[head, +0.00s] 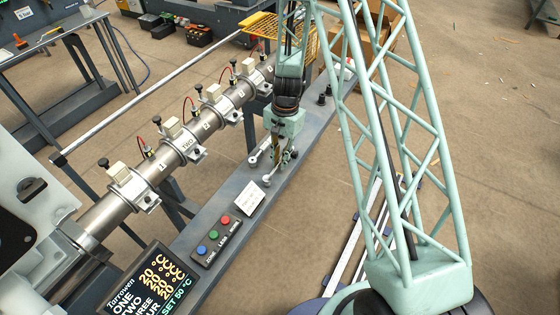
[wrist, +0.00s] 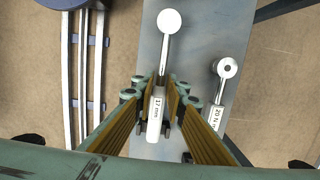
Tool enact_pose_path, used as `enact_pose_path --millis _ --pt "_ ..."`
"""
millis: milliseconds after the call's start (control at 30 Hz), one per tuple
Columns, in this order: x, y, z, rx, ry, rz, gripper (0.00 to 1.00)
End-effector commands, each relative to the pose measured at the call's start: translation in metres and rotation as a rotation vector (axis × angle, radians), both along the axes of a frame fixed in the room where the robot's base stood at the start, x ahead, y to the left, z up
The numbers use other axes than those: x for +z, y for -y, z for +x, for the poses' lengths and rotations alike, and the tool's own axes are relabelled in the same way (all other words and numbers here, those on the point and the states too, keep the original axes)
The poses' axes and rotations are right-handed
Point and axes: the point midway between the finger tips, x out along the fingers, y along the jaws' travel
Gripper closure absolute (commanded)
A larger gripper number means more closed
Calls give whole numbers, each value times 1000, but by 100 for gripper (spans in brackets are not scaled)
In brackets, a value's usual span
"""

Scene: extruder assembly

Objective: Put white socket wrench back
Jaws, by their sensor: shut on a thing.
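The white socket wrench (wrist: 155,112), with a pale handle marked "17 mm", a metal shaft and a round white head, lies between the fingers of my gripper (wrist: 158,92). My gripper is shut on its handle, low over the grey beam top (wrist: 203,45). A second wrench (wrist: 226,85), marked "20 N m", with a dark-centred round head, lies to the right, apart from the held one. In the head view my gripper (head: 281,158) is over the beam, and a round wrench head (head: 267,182) shows beside it.
The extruder barrel (head: 190,143) with clamps and red wires runs along the left of the beam. A white card (head: 249,197), a button box (head: 217,241) and a temperature display (head: 153,284) are nearer. Floor rails (head: 352,238) lie right of the beam.

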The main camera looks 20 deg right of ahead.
Motion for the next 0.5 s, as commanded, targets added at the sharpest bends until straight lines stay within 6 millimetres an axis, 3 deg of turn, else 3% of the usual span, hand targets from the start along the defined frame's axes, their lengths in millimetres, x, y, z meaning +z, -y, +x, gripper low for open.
enact_pose_path --millis 500 --pt "-8 0 0 0 0 0 100"
